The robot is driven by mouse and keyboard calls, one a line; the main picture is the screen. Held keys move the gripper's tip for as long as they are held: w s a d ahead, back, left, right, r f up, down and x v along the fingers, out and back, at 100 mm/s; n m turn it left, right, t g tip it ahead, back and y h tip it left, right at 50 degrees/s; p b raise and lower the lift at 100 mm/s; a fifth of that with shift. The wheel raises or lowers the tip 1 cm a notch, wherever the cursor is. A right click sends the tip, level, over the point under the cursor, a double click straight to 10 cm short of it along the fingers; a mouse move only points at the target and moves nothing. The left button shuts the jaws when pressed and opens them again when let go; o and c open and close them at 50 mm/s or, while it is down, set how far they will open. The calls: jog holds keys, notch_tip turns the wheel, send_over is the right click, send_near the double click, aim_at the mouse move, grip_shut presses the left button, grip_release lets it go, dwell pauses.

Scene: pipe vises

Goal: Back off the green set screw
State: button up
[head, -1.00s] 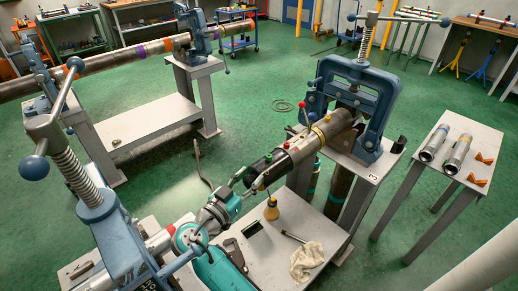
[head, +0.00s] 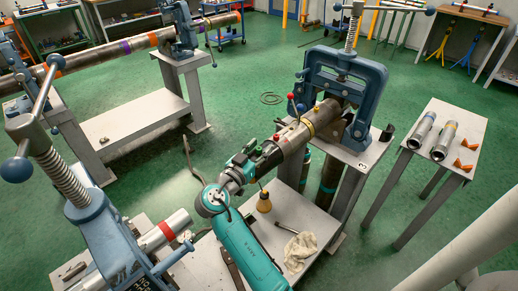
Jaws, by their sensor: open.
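A dark pipe lies clamped in the blue vise (head: 345,75), its near end sticking out toward me. A grey sleeve (head: 296,137) around it carries a yellow screw (head: 317,110) and a red screw (head: 277,138) on top. The green set screw (head: 255,147) is near the pipe's near end, crowded by my gripper and hard to separate from its teal and dark parts. My gripper (head: 250,160) is open at that end, its fingers beside the pipe. I cannot tell whether they touch the screw.
A low grey bench (head: 300,215) below holds a yellow-brown bottle (head: 264,203) and a white rag (head: 299,250). A second blue vise (head: 100,240) stands close at left. A side table (head: 448,130) at right holds two short pipes and orange pieces. Green floor is open behind.

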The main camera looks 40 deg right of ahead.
grip_shut()
